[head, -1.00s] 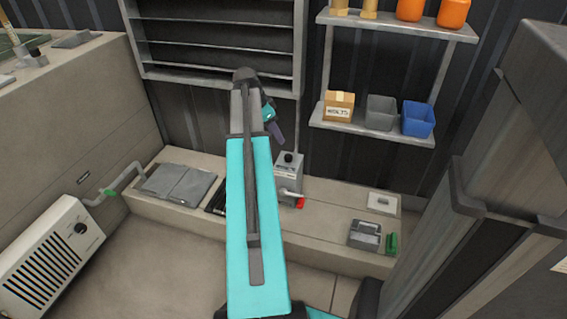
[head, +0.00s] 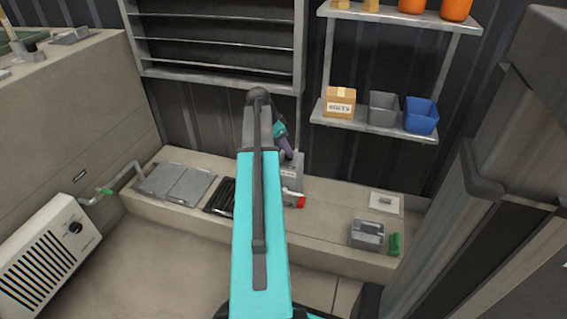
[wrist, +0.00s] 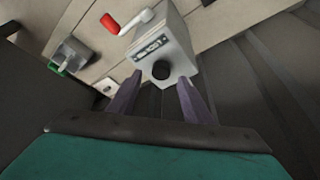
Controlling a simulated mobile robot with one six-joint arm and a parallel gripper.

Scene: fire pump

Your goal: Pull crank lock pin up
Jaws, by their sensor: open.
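The crank lock pin shows as a black round knob (wrist: 160,70) on a grey crank box (wrist: 170,42) with a label in the wrist view. My gripper (wrist: 160,84) is open, its two purple fingers either side of the knob in the picture. Whether they are level with it or still short of it I cannot tell. In the head view my gripper (head: 287,153) is at the top of the crank box (head: 294,172), and the knob is hidden. The crank handle has a red grip (wrist: 110,24) on a light arm.
The box stands on a low ledge (head: 330,205) against the dark wall. A grey caddy (head: 367,234) and a green object (head: 394,244) are to the right. A shelf (head: 375,128) with a cardboard box and bins hangs above right. A black grate (head: 219,196) lies left.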

